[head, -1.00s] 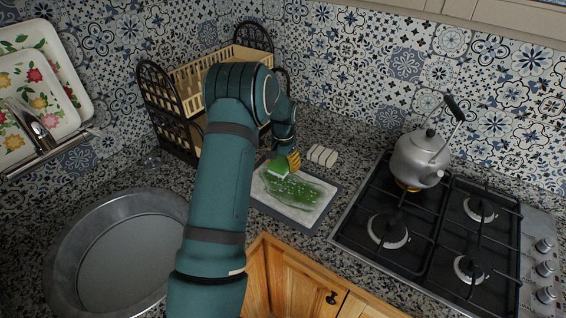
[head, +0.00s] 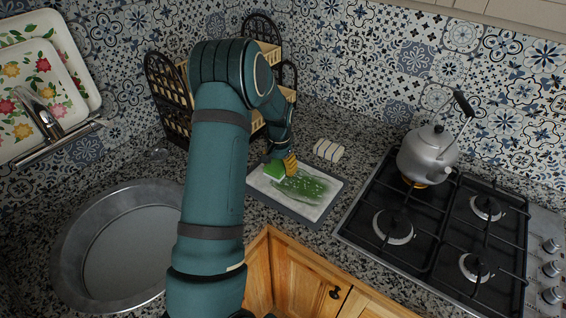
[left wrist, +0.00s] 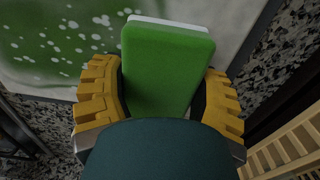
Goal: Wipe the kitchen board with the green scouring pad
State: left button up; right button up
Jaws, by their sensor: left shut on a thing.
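The kitchen board (head: 264,186) lies flat on the counter, a pale surface with a dark rim. A green smear (head: 304,187) with white specks covers its middle and right part; the left end looks mostly clear. My left gripper (head: 288,164), with yellow fingers, is shut on the green scouring pad (head: 274,170) at the board's far left part. In the left wrist view the pad (left wrist: 165,70) sits between the two fingers, its white edge toward the board (left wrist: 238,22). Whether the pad presses on the board is hard to tell. My right gripper is out of view.
A striped folded cloth (head: 328,150) lies just behind the board. A wooden rack (head: 178,108) stands behind my left arm. A kettle (head: 428,152) sits on the gas hob (head: 400,262) at right. A round metal sink (head: 120,245) is at left.

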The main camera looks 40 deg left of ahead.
aim_at(280, 175)
pick_arm(q)
jog(key=shift+s+d, duration=0.15)
jog(key=shift+s, duration=0.95)
jog(key=shift+s+d, duration=0.1)
jog(key=shift+s, duration=0.95)
jog(key=shift+s+d+f, duration=0.1)
jog(key=shift+s+d, duration=0.05)
jog(key=shift+s, duration=0.7)
jog(key=shift+s+d+f, duration=0.1)
jog(key=shift+s, duration=0.7)
jog(key=shift+w+d, duration=0.15)
jog(key=shift+d, duration=1.35)
jog(key=shift+w+a+r, duration=0.1)
jog(key=shift+w+a, duration=0.05)
jog(key=shift+w, duration=0.75)
jog(key=shift+w+a+r, duration=0.1)
jog(key=shift+w, duration=0.8)
